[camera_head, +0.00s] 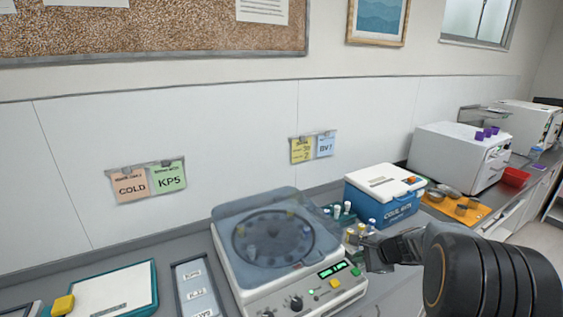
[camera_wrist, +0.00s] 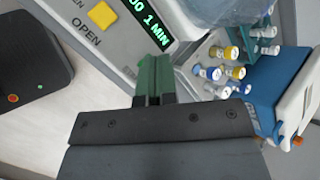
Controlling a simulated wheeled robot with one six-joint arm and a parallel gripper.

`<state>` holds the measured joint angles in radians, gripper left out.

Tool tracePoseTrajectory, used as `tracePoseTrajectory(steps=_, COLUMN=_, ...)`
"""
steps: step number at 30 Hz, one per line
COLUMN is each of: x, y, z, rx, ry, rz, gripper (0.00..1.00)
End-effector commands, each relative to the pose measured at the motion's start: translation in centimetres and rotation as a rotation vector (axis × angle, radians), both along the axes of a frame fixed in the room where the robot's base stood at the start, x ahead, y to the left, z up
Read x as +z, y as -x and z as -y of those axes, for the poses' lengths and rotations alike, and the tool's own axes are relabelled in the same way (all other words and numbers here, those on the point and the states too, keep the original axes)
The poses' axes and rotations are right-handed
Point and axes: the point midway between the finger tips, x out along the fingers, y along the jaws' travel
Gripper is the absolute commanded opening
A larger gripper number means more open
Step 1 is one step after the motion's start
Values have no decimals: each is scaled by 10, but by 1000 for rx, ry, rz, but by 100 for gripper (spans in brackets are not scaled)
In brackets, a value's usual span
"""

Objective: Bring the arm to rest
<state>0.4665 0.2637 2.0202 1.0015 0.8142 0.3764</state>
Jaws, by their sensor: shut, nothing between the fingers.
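My gripper (camera_head: 375,254) is at the right of the head view, above the counter by the front right corner of the centrifuge (camera_head: 352,285). In the wrist view my gripper (camera_wrist: 153,75) shows its green-tipped fingers together, with nothing between them. The fingertips point toward the centrifuge's front panel, near its green display (camera_wrist: 148,22) and yellow OPEN button (camera_wrist: 102,15). I cannot tell whether they touch the panel. My dark arm extends to the right edge of the head view.
Several capped vials (camera_wrist: 232,53) stand close to the right of my fingers. Behind them is a blue cold box (camera_head: 385,208) with a white lid. A white machine (camera_head: 455,160), an orange mat (camera_head: 435,208) and a red bin (camera_head: 515,177) are farther right. A dark device (camera_wrist: 30,75) lies left.

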Motion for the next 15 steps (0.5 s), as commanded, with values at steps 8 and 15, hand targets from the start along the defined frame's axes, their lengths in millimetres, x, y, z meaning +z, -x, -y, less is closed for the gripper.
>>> tracePoseTrajectory(steps=8, x=11, y=104, z=-43, rx=677, ry=456, rz=-24, gripper=0)
tracePoseTrajectory(steps=15, x=45, y=174, z=-68, rx=1147, ry=852, rz=39, gripper=0)
